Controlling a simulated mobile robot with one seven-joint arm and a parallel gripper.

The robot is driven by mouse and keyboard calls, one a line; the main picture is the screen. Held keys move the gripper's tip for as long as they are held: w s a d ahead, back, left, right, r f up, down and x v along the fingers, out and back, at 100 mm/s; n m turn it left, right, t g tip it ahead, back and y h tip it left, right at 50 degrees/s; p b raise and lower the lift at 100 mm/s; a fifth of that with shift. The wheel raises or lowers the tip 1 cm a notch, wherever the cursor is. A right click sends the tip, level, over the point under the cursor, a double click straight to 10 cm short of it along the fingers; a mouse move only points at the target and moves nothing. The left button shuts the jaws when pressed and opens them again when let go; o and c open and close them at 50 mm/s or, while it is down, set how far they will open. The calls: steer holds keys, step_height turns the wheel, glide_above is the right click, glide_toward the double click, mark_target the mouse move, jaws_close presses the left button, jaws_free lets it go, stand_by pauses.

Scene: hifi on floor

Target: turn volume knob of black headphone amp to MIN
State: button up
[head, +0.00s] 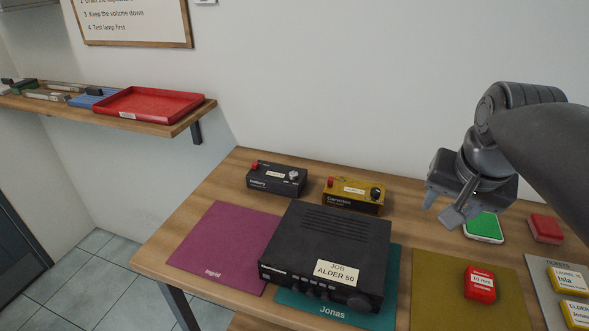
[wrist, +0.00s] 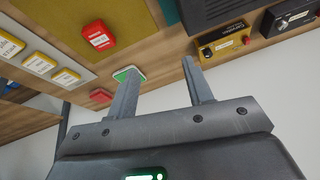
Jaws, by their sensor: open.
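The small black amp (head: 274,179) stands at the back left of the table, with a red part on its top left and a pale round knob (head: 294,174) at its right. The knob's setting is too small to read. The amp also shows at the upper right edge of the wrist view (wrist: 291,20). My gripper (head: 441,209) is open and empty, above the right part of the table, well right of the amp. Its two spread fingers show in the wrist view (wrist: 160,68), with nothing between them.
A gold amp (head: 352,196) stands right of the black one. A large black hifi unit (head: 330,245) sits in front of both on a teal mat (head: 390,290). A green-faced device (head: 484,227) and red boxes (head: 480,284) lie right. The magenta mat (head: 222,245) is bare.

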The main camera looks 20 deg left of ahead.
steer(key=w+a+r+m+g, duration=0.1)
steer(key=w+a+r+m, duration=0.15)
steer(key=w+a, duration=0.6)
steer(key=m+g, duration=0.3)
steer(key=m, duration=0.1)
glide_above(294, 173)
step_height(294, 173, down, 10)
steer(key=shift+h, duration=0.3)
step_height(294, 173, down, 11)
steer(key=shift+s+r, duration=0.1)
steer(key=shift+s, duration=0.05)
steer(key=c, duration=1)
